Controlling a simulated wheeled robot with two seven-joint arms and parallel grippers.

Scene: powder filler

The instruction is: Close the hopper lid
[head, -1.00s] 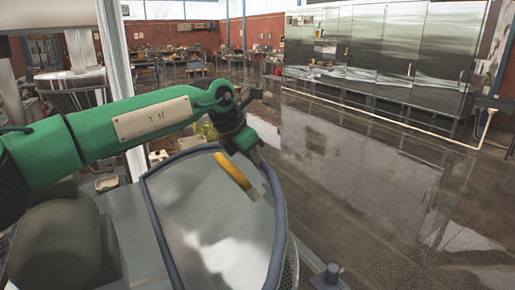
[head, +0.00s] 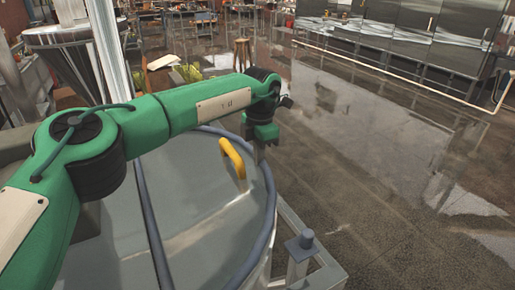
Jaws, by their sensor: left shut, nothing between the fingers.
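The hopper lid (head: 208,225) is a grey metal panel edged with a blue-grey seal, at the lower middle of the head view. It looks flat or nearly flat on the round hopper; I cannot tell whether it sits flush. Its yellow handle (head: 232,158) stands up near the far right edge. My left gripper (head: 259,155) is at the lid's far right edge, just right of the handle and apart from it. It points down, shut and empty; its tips are small and partly hard to make out. My right gripper is not in view.
A metal frame with a capped post (head: 300,245) stands right of the hopper. A wooden stool (head: 242,52) and workbenches are farther back. Metal cabinets (head: 400,28) line the back right. The floor to the right is open.

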